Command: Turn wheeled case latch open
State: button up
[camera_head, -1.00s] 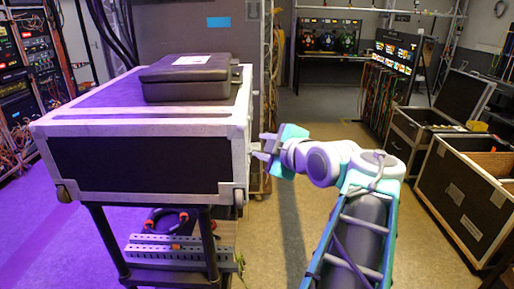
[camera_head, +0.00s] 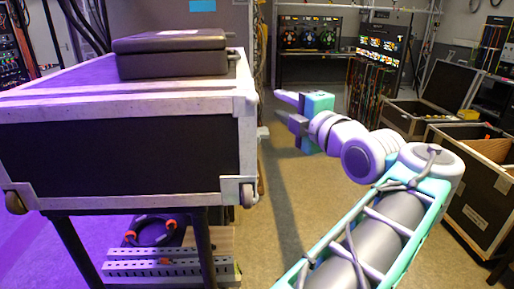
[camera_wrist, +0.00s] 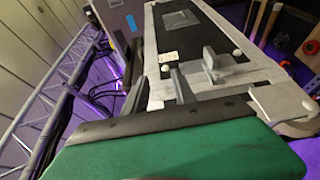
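The wheeled case (camera_head: 120,150) is black with silver edges and corner wheels, and stands on a dark-legged stand. In the wrist view its side panel (camera_wrist: 195,43) shows a grey latch (camera_wrist: 212,64), a plate with a raised handle, standing out from the panel. In the head view a small grey part (camera_head: 263,132) sticks out from the case's right side, perhaps this latch. My gripper (camera_head: 288,109) is open and empty, to the right of the case and apart from it. In the wrist view its two fingers (camera_wrist: 157,90) are apart, left of the latch and not touching it.
A closed dark box (camera_head: 172,55) lies on top of the case. A perforated metal strip (camera_head: 150,268) and a cable coil (camera_head: 152,230) sit on the shelf below. Open cases (camera_head: 475,205) stand at right. The floor (camera_head: 300,190) between is clear.

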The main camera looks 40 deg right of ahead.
jog(key=b, duration=0.9)
send_near(264, 131)
jog(key=x, duration=0.2)
jog(key=shift+w+d+f+p, duration=0.15)
jog(key=shift+w+f+p, duration=0.25)
jog(key=shift+w, duration=0.1)
jog(key=p+x, duration=0.1)
jog(key=x, duration=0.6)
jog(key=shift+w+r, duration=0.1)
jog(key=shift+c, duration=0.3)
grip_shut()
